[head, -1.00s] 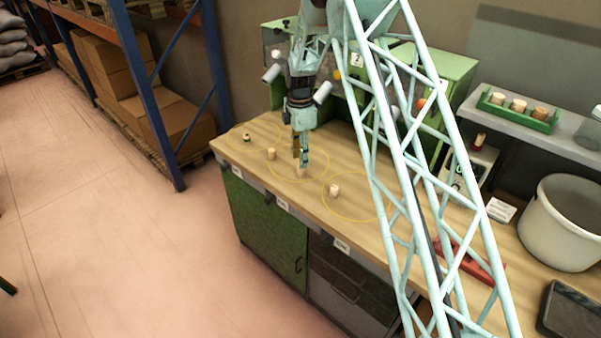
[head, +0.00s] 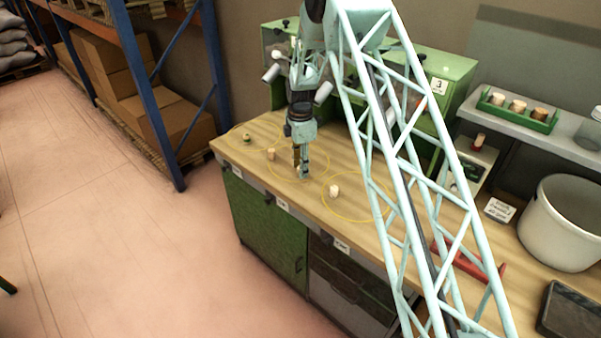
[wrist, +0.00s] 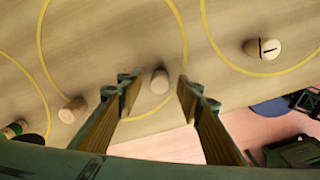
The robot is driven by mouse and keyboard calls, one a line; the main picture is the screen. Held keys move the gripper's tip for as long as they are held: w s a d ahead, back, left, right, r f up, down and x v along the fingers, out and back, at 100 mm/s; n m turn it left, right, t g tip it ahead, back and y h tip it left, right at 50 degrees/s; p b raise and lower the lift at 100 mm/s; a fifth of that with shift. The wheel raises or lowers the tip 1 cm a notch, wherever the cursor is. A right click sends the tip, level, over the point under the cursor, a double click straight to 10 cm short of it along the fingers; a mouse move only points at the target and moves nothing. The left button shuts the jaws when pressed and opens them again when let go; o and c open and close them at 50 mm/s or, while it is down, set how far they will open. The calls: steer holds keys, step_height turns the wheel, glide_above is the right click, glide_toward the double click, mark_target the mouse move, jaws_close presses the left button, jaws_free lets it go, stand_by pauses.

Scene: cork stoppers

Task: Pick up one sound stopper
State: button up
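My gripper (head: 302,174) is open above the bench, pointing down. In the wrist view its two wood-faced fingers (wrist: 158,88) stand on either side of a pale, plain-looking stopper (wrist: 159,82); a gap shows on both sides of it. I cannot tell whether the fingertips reach down to its height. In the head view the gripper mostly hides it. A tan stopper (wrist: 73,110) lies left of the fingers, also seen in the head view (head: 271,154). A stopper with a dark line across it (wrist: 263,48) lies to the right (head: 334,191). A green-and-dark one (wrist: 15,130) lies far left (head: 247,139).
Yellow circles (head: 325,213) are marked on the wooden bench top (head: 400,237). A green tray of stoppers (head: 517,114) sits on the shelf at right.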

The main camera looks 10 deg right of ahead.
steer(key=shift+f, duration=0.35)
steer(key=shift+c, duration=0.7)
steer(key=c, duration=0.6)
